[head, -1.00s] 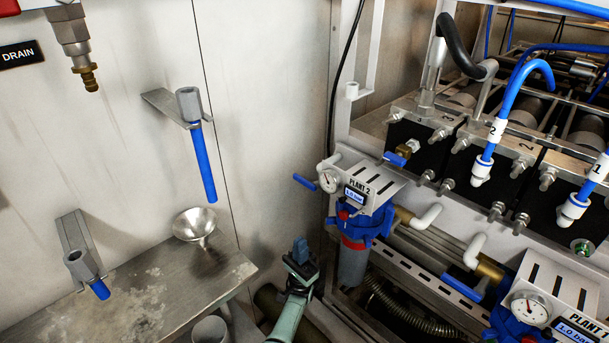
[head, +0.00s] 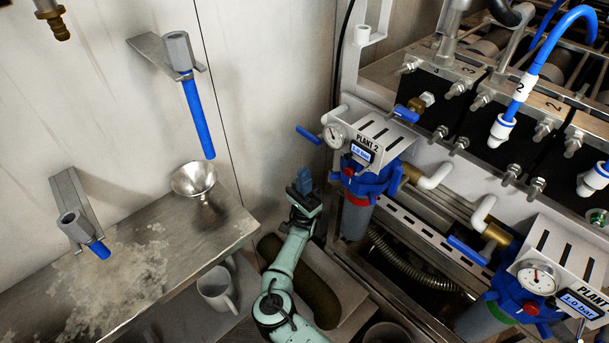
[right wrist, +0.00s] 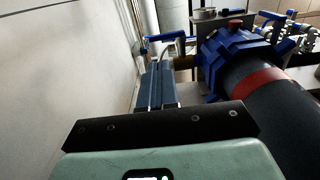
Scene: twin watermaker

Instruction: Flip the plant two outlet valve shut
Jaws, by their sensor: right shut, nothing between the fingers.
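The Plant 2 unit (head: 372,143) has a gauge, a display and a blue filter head. A blue lever (head: 309,135) sticks out to its left, beside the gauge. I cannot tell whether this is the outlet valve, as no valve label is readable. My right gripper (head: 304,177) is shut and empty, below the lever and left of the filter, apart from both. In the right wrist view, the shut fingers (right wrist: 157,85) point toward a blue lever (right wrist: 168,37), left of the blue filter head (right wrist: 235,55). My left gripper is not in view.
The Plant 1 unit (head: 545,275) stands at lower right, with a blue lever (head: 467,250) on its left. Another blue lever (head: 407,114) is above Plant 2. A bench (head: 200,250) with a funnel (head: 195,182) stands left. The wall is close behind my gripper.

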